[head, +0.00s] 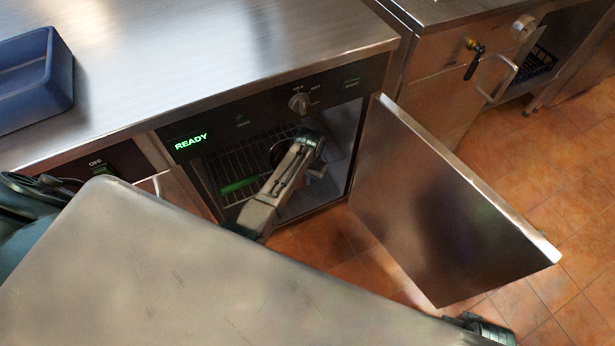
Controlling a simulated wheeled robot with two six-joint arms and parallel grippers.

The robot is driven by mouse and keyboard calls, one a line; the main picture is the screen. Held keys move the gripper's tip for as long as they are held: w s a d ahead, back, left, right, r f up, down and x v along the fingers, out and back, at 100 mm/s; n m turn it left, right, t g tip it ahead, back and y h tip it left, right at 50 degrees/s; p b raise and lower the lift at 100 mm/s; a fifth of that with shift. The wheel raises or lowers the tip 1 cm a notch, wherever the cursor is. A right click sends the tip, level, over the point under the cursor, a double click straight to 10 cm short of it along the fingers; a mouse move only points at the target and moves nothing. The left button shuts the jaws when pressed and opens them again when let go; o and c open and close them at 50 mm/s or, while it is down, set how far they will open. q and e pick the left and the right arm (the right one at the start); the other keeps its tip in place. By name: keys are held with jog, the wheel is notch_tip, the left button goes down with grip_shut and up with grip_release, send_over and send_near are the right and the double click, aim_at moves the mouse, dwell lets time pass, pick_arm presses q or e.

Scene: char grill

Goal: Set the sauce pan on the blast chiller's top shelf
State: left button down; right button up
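The blast chiller (186,168) is built in under the steel counter, with a green READY display. Its door (440,205) stands wide open to the right. A wire shelf (232,163) shows inside. My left arm reaches into the opening, and my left gripper (316,172) is at its end, mostly hidden by my wrist; I cannot tell if it is open or shut. A dark round rim, possibly the sauce pan (278,152), shows just behind my wrist, mostly hidden. A green bar (238,185), perhaps a handle, lies to its left.
A blue bin (35,80) sits on the counter (200,50) at the upper left. A knob (299,103) is above the chiller opening. To the right is another steel unit (440,60) with a tap and handle. Tiled floor (560,215) is clear beyond the door.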

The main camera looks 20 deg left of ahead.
pick_arm(q)
jog(key=c, duration=1.6)
grip_release()
jog(key=shift+r, duration=0.1)
